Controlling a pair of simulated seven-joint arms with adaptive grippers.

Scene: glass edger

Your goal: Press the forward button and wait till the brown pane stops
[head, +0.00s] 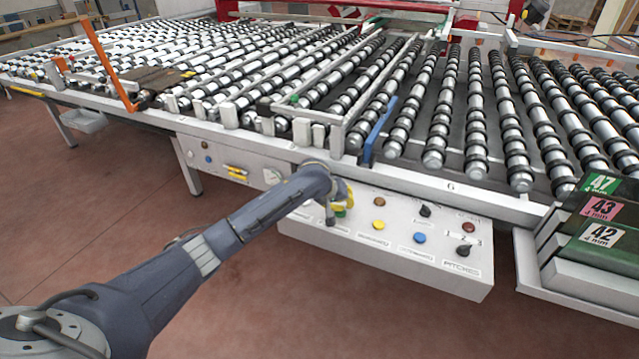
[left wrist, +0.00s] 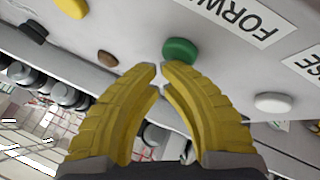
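The green button (left wrist: 180,50) sits on the control panel (head: 462,277), beside a label whose visible part reads "FORW". It also shows in the head view (head: 341,212), partly covered by my gripper. My left gripper (left wrist: 160,68) has yellow fingers with the tips brought together and nothing between them. The tips point at the panel right by the green button; I cannot tell whether they touch it. In the head view the left gripper (head: 340,200) is over the panel's left part. The brown pane (head: 152,78) lies flat on the rollers at left. My right gripper is out of view.
A white button (left wrist: 273,102) is near the green one. The panel also has a yellow button (head: 378,226), a blue button (head: 419,238) and black knobs (head: 425,210). An orange bar (head: 100,60) stands by the pane. Numbered green racks (head: 600,235) are at right.

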